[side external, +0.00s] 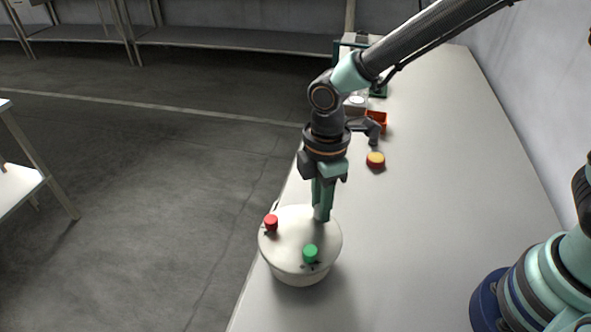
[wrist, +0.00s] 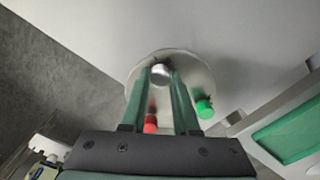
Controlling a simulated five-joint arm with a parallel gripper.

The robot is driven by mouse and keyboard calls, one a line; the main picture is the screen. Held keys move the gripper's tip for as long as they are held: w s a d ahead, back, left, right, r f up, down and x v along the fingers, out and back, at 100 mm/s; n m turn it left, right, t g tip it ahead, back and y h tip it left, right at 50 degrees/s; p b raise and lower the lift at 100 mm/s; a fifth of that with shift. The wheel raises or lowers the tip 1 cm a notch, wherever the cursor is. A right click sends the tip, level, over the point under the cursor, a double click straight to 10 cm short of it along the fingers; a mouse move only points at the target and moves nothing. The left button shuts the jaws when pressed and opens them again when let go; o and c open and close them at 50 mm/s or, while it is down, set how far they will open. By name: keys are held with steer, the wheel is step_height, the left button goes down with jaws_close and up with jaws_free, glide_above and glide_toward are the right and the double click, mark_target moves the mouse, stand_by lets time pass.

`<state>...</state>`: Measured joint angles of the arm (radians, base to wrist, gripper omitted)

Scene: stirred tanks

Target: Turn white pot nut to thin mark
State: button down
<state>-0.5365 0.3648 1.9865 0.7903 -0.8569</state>
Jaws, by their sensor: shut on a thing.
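A white round pot (side external: 299,277) stands near the left edge of the bench, and its pale top shows in the wrist view (wrist: 138,86). On its top are a red nut (side external: 271,222), a green nut (side external: 310,253) and a pale nut (wrist: 160,72). My gripper (side external: 321,212) points down at the pot's far right side. In the wrist view its two green fingers are shut on the pale nut, one on each side. The fingers mostly hide that nut in the side view. Small dark marks lie by the red and green nuts. I cannot make out the thin mark by the pale nut.
The bench (side external: 440,170) is clear to the right of the pot. The bench edge is close on the pot's left.

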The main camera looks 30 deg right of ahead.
steer(key=m, duration=0.4)
steer(key=shift+m, duration=0.4)
steer(key=m, duration=0.4)
steer(key=shift+r+m, duration=0.1)
steer(key=shift+m, duration=0.3)
steer(key=c, duration=0.7)
jaws_free()
steer(key=shift+o, duration=0.2)
step_height(320, 180, up, 12)
